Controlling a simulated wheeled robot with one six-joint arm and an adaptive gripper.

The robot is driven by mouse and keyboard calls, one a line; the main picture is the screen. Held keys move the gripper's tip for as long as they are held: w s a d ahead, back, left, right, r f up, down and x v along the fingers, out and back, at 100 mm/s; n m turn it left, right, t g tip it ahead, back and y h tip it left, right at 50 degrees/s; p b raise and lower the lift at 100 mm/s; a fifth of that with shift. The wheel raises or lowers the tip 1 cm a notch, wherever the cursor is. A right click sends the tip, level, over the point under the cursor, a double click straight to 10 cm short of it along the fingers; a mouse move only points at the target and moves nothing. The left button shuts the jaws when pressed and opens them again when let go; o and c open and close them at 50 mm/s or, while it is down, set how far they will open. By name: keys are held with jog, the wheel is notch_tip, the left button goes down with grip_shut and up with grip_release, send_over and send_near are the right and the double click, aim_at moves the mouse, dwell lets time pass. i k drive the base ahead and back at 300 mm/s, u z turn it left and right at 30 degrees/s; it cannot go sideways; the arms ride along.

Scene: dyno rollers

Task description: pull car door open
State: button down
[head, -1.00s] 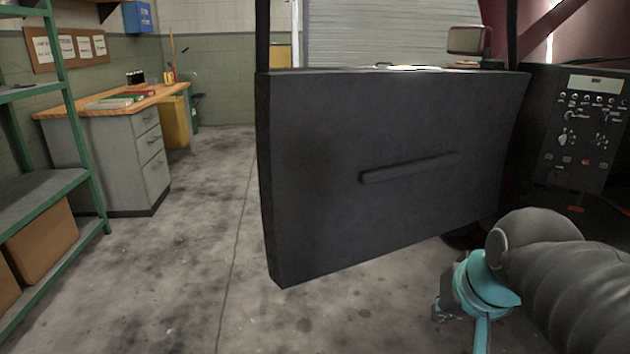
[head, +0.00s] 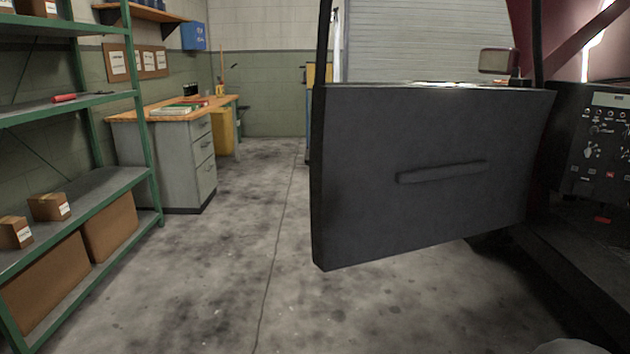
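The car door (head: 385,220) is dark grey and stands swung open, its inner face turned toward me. A long raised handle bar (head: 442,172) runs across that face. The door's free edge is at its left, and its right side meets the car's dark body (head: 590,240). A side mirror (head: 498,61) shows above the door. My gripper is not in view; only a small grey rounded piece shows at the bottom right edge, probably part of my arm. Nothing I can see touches the door.
A green metal shelf (head: 150,185) with cardboard boxes (head: 50,207) stands at the left. A workbench with grey drawers (head: 203,165) stands behind it. The concrete floor (head: 240,270) between shelf and door is clear. A shutter (head: 420,50) closes the back.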

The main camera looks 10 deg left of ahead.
aim_at(396, 168)
jog(key=u, duration=1.8)
jog(key=i, duration=1.5)
jog(key=z, duration=2.1)
